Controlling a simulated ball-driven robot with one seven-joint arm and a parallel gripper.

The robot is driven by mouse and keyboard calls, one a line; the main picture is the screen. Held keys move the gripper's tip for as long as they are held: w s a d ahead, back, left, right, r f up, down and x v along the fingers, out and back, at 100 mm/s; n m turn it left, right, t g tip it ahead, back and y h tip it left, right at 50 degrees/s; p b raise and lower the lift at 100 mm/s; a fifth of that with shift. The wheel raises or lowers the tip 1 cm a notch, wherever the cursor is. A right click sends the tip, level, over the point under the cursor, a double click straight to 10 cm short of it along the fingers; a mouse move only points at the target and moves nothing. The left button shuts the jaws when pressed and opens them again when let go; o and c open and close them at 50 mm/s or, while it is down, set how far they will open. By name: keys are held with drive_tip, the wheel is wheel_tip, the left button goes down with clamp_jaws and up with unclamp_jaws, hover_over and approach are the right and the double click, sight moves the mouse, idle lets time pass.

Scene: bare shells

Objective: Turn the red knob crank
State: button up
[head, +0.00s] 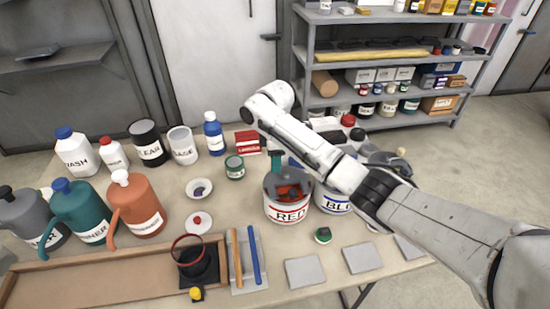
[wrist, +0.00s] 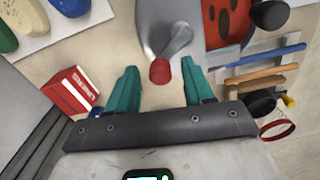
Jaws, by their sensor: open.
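The red knob (wrist: 160,71) sits on the end of a grey crank arm (wrist: 178,42), which joins a grey housing with a red, dark-spotted part beside it. My gripper (wrist: 159,66) is open, with its teal fingers on either side of the knob. A gap shows between each finger and the knob. In the head view my gripper (head: 283,165) is just behind the grey-topped can labelled RED (head: 288,210). My arm and fingers hide much there, and I cannot make out the knob in that view.
A can with a blue label (head: 333,202) stands right of the red-labelled can, close under my arm. Red boxes (head: 247,142) lie behind, left of my gripper. Jugs and bottles (head: 135,205) crowd the left. Flat grey plates (head: 303,271) lie along the front edge.

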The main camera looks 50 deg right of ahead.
clamp_jaws()
idle(0.3)
